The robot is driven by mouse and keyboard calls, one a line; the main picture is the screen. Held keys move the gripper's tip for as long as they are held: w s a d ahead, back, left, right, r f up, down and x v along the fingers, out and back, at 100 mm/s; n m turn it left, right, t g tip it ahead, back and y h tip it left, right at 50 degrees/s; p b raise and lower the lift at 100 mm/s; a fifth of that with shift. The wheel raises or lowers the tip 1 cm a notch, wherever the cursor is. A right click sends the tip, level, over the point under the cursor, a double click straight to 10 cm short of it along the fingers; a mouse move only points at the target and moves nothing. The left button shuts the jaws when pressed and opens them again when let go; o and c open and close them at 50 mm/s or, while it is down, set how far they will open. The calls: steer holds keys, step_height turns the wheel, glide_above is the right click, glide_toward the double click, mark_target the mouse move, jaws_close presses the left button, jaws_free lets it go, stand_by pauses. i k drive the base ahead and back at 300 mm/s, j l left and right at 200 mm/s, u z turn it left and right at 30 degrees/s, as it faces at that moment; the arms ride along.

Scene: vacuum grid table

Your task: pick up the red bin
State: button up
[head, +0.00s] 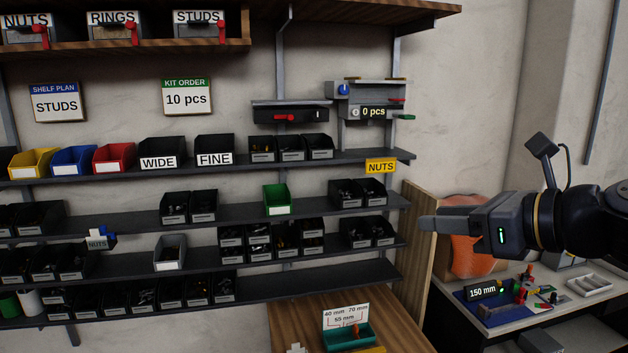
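The red bin (114,159) sits upright on the top dark shelf at the left of the head view. It has a blank white label on its front. The blue bin (73,161) is beside it on the left and a black bin labelled WIDE (162,153) is on its right. My gripper (428,223) is at the right of the picture, far from the red bin, pointing left. Its fingers overlap from this side, so their gap is hidden. I see nothing hanging from it.
A yellow bin (32,163) stands left of the blue one. Lower shelves hold several black bins and a green bin (277,199). A wooden upright panel (419,245) is beside my gripper. A bench (515,312) with small parts lies below my arm.

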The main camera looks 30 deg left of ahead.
mark_target(118, 157)
steer(key=j+z, duration=0.6)
steer(key=z, duration=0.2)
steer(key=k+j+z, duration=0.15)
steer(key=z, duration=0.25)
steer(key=k+j+z, duration=0.15)
steer(key=j+z, duration=0.25)
steer(key=k+j+z, duration=0.15)
steer(key=z, duration=0.25)
steer(key=k+j+z, duration=0.3)
steer(key=k+z, duration=0.15)
steer(key=k+j+z, duration=0.15)
steer(key=k+z, duration=0.3)
steer(key=k+j+u, duration=0.2)
steer(key=k+u, duration=0.3)
steer(key=k+j+u, duration=1.2)
steer(key=j+u, duration=0.3)
steer(key=j, duration=0.2)
